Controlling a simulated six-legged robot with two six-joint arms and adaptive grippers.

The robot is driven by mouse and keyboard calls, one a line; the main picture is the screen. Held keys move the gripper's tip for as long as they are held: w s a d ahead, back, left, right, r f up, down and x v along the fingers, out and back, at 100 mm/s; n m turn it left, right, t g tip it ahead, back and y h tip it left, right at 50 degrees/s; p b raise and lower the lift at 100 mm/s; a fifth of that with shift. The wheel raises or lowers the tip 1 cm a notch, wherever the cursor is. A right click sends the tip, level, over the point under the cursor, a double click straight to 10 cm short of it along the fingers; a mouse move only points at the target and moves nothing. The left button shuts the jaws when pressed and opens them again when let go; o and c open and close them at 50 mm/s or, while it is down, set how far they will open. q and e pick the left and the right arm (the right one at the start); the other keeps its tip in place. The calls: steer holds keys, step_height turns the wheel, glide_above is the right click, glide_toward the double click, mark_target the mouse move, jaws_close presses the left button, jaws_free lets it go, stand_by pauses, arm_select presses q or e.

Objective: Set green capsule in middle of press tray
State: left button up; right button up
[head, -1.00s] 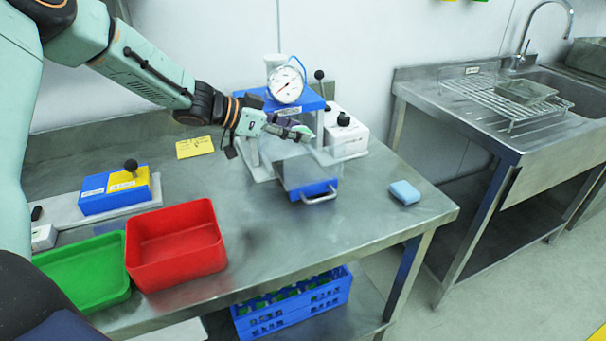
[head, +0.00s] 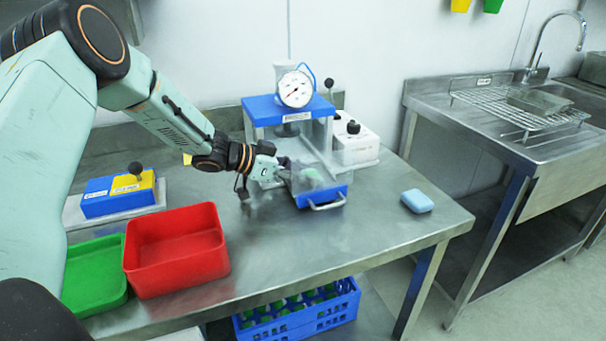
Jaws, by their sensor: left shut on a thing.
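The press tray (head: 322,196) is the blue-fronted drawer with a metal handle at the foot of the blue-topped press. My left gripper (head: 287,171) reaches in low from the left, at the tray's left side. It is shut on what appears to be the green capsule (head: 313,174), a small green patch over the tray, seen through clear or greyish parts. The fingertips and the capsule's contact with the tray are partly hidden and too small to tell. My right gripper is not in view.
The press (head: 290,108) with its dial gauge (head: 296,89) stands just behind. A white box (head: 355,146) is to its right, a light blue block (head: 417,201) near the right edge. Red (head: 176,246) and green (head: 95,277) bins are at left. The table front-centre is clear.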

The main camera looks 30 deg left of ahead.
arm_select(q)
steer(key=shift+s, duration=0.15)
steer(key=o, duration=0.6)
steer(key=shift+s, duration=0.15)
steer(key=shift+c, duration=0.2)
steer(key=o, duration=0.3)
steer(key=shift+w+f, duration=0.15)
steer(key=shift+w, duration=0.1)
steer(key=shift+s, duration=0.1)
